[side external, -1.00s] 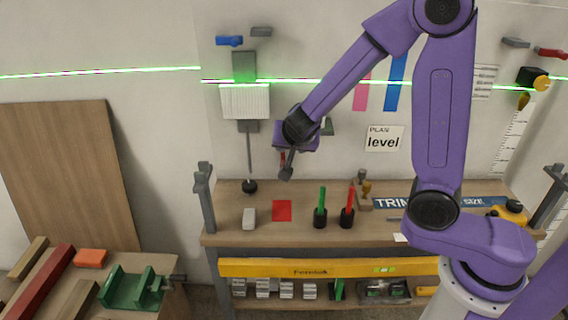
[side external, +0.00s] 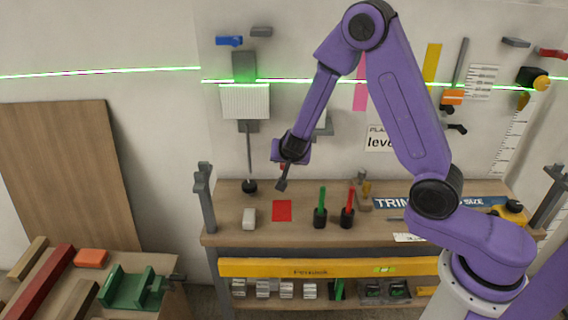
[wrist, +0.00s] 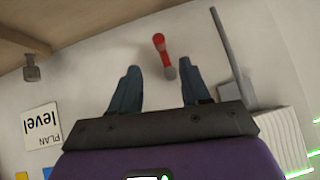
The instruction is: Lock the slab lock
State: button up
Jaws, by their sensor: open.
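A small lever with a red handle (wrist: 159,43) and a grey round end is on the wall. It shows in the wrist view ahead of my gripper (wrist: 157,80), between the lines of its two fingers. My gripper is open and nothing is between its fingertips. In the side view my gripper (side external: 282,184) points down in front of the wall, just above the bench, and mostly hides the red lever. The white ribbed slab (side external: 245,102) hangs on the wall to the left, with a grey rod (side external: 249,155) below it. No label marks which part is the slab lock.
The bench (side external: 380,228) below holds a white block (side external: 249,217), a red square (side external: 282,210) and green and red handles in black cups. A blue lever (side external: 229,40) and a grey lever (side external: 260,31) sit above the slab. A "PLAN level" sign (wrist: 42,127) is nearby.

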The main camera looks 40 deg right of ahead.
jog(key=x, duration=0.8)
jog(key=shift+f, duration=0.15)
grip_shut()
